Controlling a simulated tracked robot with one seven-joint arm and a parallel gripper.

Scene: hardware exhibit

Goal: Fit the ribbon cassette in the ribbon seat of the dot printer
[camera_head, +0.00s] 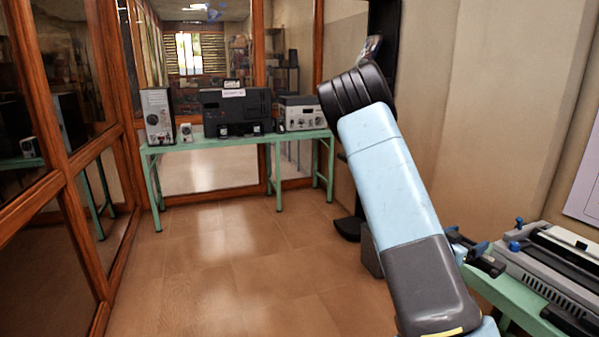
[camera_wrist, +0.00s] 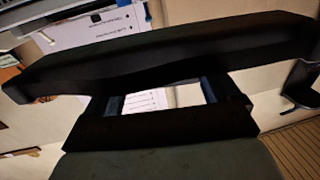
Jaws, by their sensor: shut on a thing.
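A long black bar, which looks like the ribbon cassette (camera_wrist: 190,45), lies across the wrist view, tilted slightly. My gripper (camera_wrist: 161,86) is shut on it, with dark blue fingers at its near edge. The cassette does not show clearly in the head view, where my arm's raised dark joint hides what is behind. A grey and white machine with blue knobs, which looks like the dot printer (camera_head: 565,265), stands at the right edge of the head view, partly cut off. I cannot make out its ribbon seat.
The printer stands on a green table (camera_head: 512,298) at right. A far green bench (camera_head: 205,143) carries a black unit (camera_head: 238,108) and several instruments. Glass partitions with wooden frames (camera_head: 47,130) run along the left. The tiled floor (camera_head: 225,255) between is clear.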

